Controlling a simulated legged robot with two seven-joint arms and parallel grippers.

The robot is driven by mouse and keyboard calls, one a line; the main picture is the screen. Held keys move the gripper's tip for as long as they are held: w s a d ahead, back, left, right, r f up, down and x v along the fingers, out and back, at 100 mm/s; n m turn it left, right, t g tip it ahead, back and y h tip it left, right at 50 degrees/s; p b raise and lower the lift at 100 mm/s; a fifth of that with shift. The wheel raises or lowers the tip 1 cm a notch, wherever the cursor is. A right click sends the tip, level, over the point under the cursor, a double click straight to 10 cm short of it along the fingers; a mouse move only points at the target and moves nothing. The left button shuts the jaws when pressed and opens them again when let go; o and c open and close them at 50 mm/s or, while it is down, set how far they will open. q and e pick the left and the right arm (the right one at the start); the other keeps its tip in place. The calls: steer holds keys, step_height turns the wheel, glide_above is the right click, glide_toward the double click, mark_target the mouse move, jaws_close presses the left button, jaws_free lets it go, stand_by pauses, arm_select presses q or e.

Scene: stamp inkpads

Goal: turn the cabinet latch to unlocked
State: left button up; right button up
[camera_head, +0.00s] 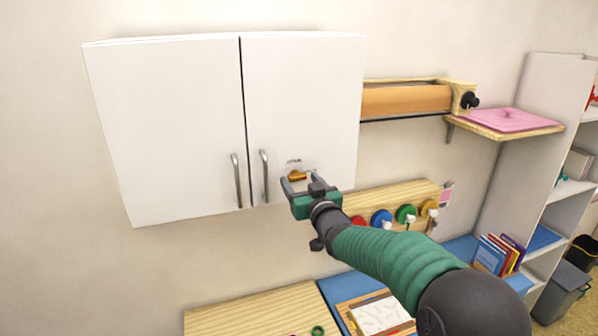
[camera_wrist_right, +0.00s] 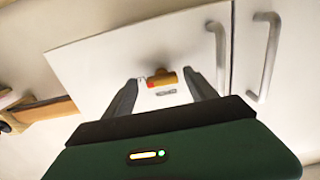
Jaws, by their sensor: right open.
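The white cabinet (camera_head: 170,120) hangs on the wall with two closed doors. The latch (camera_head: 297,176) is a small orange-brown knob low on the right door, beside the handles. It lies roughly horizontal. In the right wrist view the latch (camera_wrist_right: 161,77) shows between my fingertips, with a small red-orange mark to its left and a grey label by it. My right gripper (camera_head: 305,178) is open in front of the latch, with one finger on each side; I cannot tell whether it touches. In the right wrist view my right gripper (camera_wrist_right: 163,88) has empty jaws. My left gripper is not in view.
Two metal door handles (camera_head: 237,180) (camera_head: 264,176) stick out just left of the latch. A paper roll (camera_head: 405,100) is mounted right of the cabinet. Below are a wooden rack with coloured knobs (camera_head: 382,217) and a table (camera_head: 255,312). Shelves stand at the right.

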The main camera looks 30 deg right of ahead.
steer(key=shift+w+d+r, duration=0.15)
steer(key=shift+w+d, duration=0.15)
steer(key=shift+w, duration=0.1)
steer(key=shift+a, duration=0.35)
steer(key=shift+c, duration=0.3)
steer(key=shift+w+a, duration=0.1)
steer(key=shift+w, duration=0.05)
steer(key=c, duration=0.5)
steer(key=shift+d, duration=0.2)
steer(key=c, duration=0.8)
